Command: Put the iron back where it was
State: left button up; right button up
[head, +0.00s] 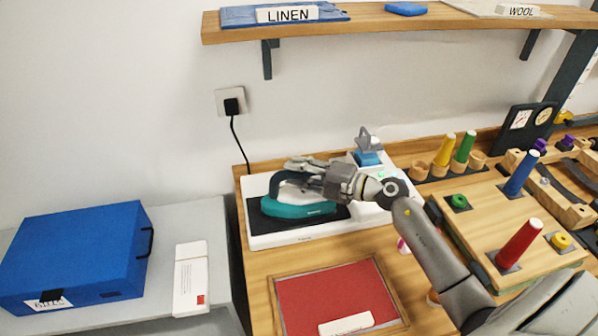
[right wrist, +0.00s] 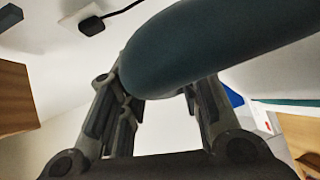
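The iron (head: 299,208), with a teal body and a dark teal handle, sits flat on the black pad (head: 338,218) of a white station (head: 287,238). My right gripper (head: 305,168) is at the top of the iron's handle, reaching in from the right. In the right wrist view the dark handle (right wrist: 215,45) crosses close in front of the camera. The two fingers of my right gripper (right wrist: 160,105) stand apart on either side of it and the handle hides their tips. Whether they press on it cannot be told. My left gripper is not in view.
A red mat in a wooden frame (head: 278,287) lies in front, with a white block (head: 346,324) on it. A blue case (head: 78,252) and white box (head: 190,280) are at left. Coloured spools and a wooden board (head: 483,225) are at right. A shelf (head: 385,20) hangs above.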

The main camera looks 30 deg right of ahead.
jog(key=shift+o, duration=0.6)
jog(key=shift+r, duration=0.15)
jog(key=shift+s+d, duration=0.2)
jog(key=shift+s, duration=0.1)
jog(key=b+v, duration=0.2)
jog(key=v, duration=0.9)
jog(key=shift+b, duration=0.3)
jog(key=shift+s+r, duration=0.1)
jog(key=shift+s, duration=0.05)
